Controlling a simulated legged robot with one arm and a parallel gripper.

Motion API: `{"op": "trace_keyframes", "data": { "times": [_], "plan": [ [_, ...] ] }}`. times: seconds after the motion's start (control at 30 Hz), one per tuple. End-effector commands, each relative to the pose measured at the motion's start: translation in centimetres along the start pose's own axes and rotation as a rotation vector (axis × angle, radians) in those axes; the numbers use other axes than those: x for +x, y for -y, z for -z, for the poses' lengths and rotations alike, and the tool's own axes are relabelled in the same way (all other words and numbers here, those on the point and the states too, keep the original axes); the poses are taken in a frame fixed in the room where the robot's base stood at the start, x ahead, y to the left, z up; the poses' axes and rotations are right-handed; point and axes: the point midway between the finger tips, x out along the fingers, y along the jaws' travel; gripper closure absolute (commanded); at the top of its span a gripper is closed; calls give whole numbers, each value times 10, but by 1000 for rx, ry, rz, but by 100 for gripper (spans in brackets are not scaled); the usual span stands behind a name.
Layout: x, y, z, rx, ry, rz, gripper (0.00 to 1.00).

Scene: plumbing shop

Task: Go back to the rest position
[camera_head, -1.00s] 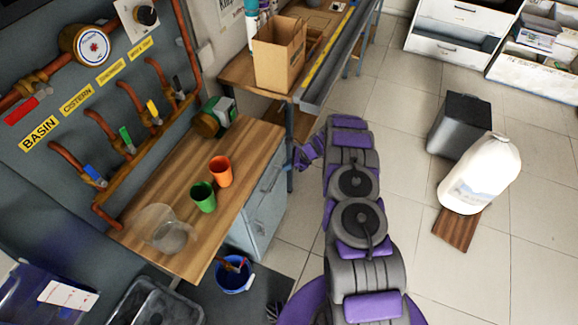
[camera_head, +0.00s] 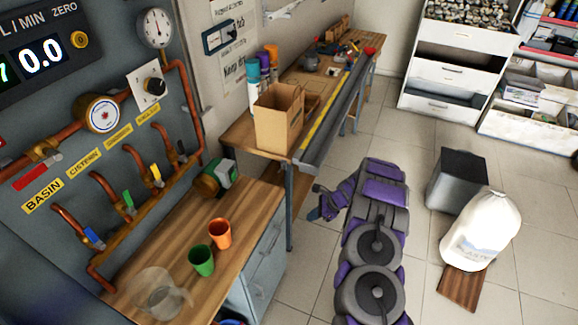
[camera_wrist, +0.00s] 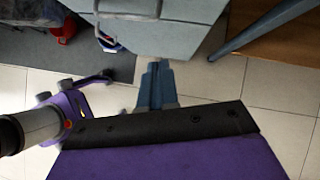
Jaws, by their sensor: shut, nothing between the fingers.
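My gripper (camera_head: 318,208) shows in the head view at the end of my purple and grey arm, over the floor just right of the wooden-topped bench (camera_head: 180,245). In the wrist view my gripper (camera_wrist: 158,68) is shut, its fingers together with nothing between them. It points toward the grey drawer front (camera_wrist: 180,38) of the bench. An orange cup (camera_head: 220,233) and a green cup (camera_head: 202,260) stand on the bench top, with a clear jug (camera_head: 160,294) at its front left. My gripper is apart from all of these.
A cardboard box (camera_head: 279,117) stands on the back workbench. A grey bin (camera_head: 458,180) and a white sack (camera_head: 481,232) on a wooden board (camera_head: 463,287) are on the floor at right. Pipes with valves line the left wall panel. Tiled floor between is clear.

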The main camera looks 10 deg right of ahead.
Motion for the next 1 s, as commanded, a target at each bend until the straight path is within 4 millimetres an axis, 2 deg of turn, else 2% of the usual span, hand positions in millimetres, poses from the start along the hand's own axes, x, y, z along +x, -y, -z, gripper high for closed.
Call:
{"op": "trace_keyframes", "data": {
  "times": [0.17,0.27,0.43,0.57,0.8,1.0],
  "plan": [
    [-1,0,-2,-6,1,-2,100],
    [-8,-3,-16,-39,6,-12,100],
    [-33,-16,-67,-180,19,-50,100],
    [-56,-36,-111,-313,26,-91,100],
    [-102,-82,-176,-559,22,-164,100],
    [-139,-130,-215,-757,3,-227,100]
  ]
}}
